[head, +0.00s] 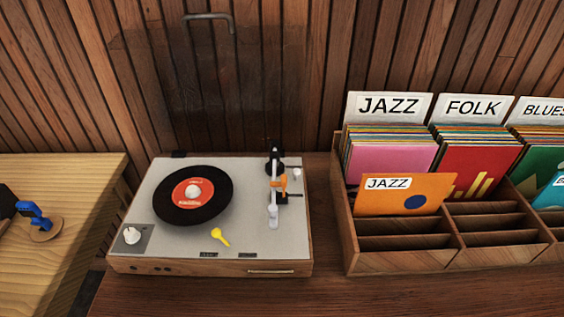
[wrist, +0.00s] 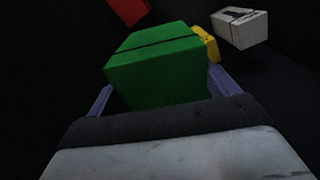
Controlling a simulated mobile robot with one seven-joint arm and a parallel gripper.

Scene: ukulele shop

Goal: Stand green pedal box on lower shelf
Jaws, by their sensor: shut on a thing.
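The green pedal box (wrist: 155,75) shows in the wrist view, held between the two purple-grey fingers of my gripper (wrist: 160,92). It has a dark line across its top. My gripper is shut on it. The surroundings in the wrist view are very dark, so I cannot tell what is under the box or whether it touches anything. The lower shelf cannot be made out. The head view shows neither my gripper nor the green box.
Beyond the green box are a yellow box (wrist: 206,42), a white box (wrist: 240,28) and a red object (wrist: 128,10). The head view shows a turntable (head: 140,255) and a wooden record bin (head: 400,262) on a dark wooden counter (head: 330,295). A lighter table (head: 70,185) stands left.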

